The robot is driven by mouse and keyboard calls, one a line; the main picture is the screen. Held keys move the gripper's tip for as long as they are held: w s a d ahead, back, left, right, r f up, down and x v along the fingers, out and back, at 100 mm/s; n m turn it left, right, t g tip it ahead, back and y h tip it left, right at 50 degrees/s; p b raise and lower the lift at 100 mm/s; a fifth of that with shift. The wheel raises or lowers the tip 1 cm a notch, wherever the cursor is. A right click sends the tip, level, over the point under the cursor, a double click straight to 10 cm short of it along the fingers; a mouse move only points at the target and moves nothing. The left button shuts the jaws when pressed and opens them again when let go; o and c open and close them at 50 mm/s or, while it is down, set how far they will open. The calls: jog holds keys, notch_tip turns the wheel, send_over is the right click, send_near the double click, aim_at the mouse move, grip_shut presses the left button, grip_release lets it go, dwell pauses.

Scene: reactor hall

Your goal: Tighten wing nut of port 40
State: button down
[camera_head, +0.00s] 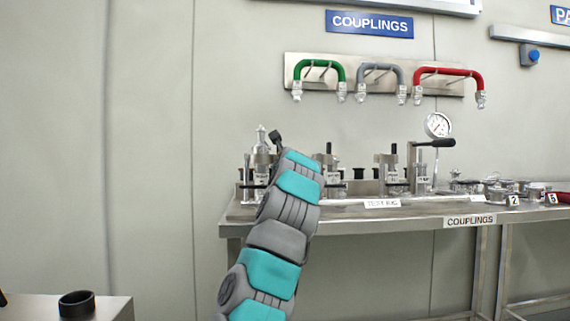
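No port labelled 40 and no wing nut can be made out in this view. Metal coupling fittings stand in a row on the test rig, at the back of a steel bench (345,216). They include a left fitting (261,160), partly behind my arm, and a right fitting (388,175). My teal and grey arm rises from the bottom and bends in front of the rig's left part. My gripper cannot be made out beyond the arm's upper end. A small dark piece shows there, but I cannot tell what it belongs to.
A green hose (319,64), a grey hose (381,69) and a red hose (447,72) hang on a wall plate. A pressure gauge (438,125) and black lever (436,143) stand at right. Numbered fittings (496,195) crowd the bench's right. A black cup (77,305) stands lower left.

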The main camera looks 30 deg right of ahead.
jog(key=shift+f, duration=0.15)
dwell(0.4)
jog(key=c, duration=1)
grip_release()
jog(key=shift+b+v, duration=0.9)
jog(key=shift+v, duration=3)
